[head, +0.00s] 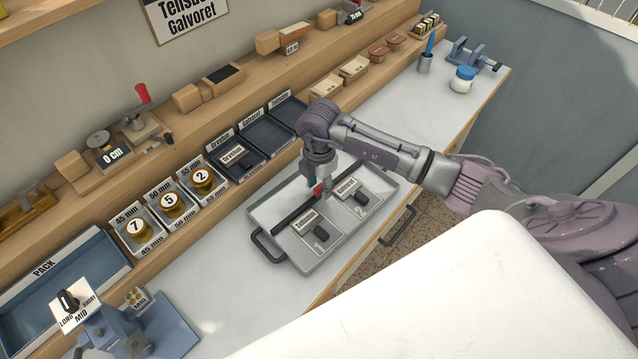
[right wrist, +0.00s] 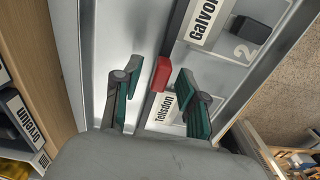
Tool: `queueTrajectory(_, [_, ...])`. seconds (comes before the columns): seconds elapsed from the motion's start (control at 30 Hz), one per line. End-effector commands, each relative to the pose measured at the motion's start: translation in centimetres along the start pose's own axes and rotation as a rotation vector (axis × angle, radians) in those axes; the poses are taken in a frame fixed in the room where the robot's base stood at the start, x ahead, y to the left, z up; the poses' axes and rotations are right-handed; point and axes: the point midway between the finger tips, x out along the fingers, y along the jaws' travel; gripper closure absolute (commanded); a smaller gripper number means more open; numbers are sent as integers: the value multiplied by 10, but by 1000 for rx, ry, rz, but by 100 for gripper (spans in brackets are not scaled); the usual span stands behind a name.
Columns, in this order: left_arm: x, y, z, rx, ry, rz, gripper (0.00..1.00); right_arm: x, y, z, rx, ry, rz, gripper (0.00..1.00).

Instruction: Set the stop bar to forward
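The dark stop bar (head: 290,212) lies across the grey tray (head: 260,215) on the counter, behind two labelled slots. It carries a red block (head: 318,190), which also shows in the right wrist view (right wrist: 160,73). My right gripper (head: 320,183) points down over the bar at this block. In the right wrist view its green-padded fingers (right wrist: 153,80) stand apart, one on each side of the red block, with gaps visible. Whether either finger touches the block is not clear. My left gripper is not in view.
Two dark blocks sit beside the "Tellsdon" (head: 305,222) and "Galvoret" (head: 346,188) labels, in slots 1 and 2. Dark trays (head: 270,120) and numbered bins (head: 170,205) line the shelf side. A blue device with a dial (head: 68,300) stands lower left. The far counter is mostly clear.

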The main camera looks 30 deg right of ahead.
Motion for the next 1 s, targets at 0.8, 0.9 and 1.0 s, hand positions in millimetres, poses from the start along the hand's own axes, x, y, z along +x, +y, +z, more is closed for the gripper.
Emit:
queueTrajectory(0.8, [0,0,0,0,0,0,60,-109,1,0,-1,0,3,58])
queueTrajectory(0.9, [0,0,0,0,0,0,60,-117,0,0,0,-1,1,58])
queueTrajectory(1.0, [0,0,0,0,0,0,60,-120,0,0,0,0,1,58])
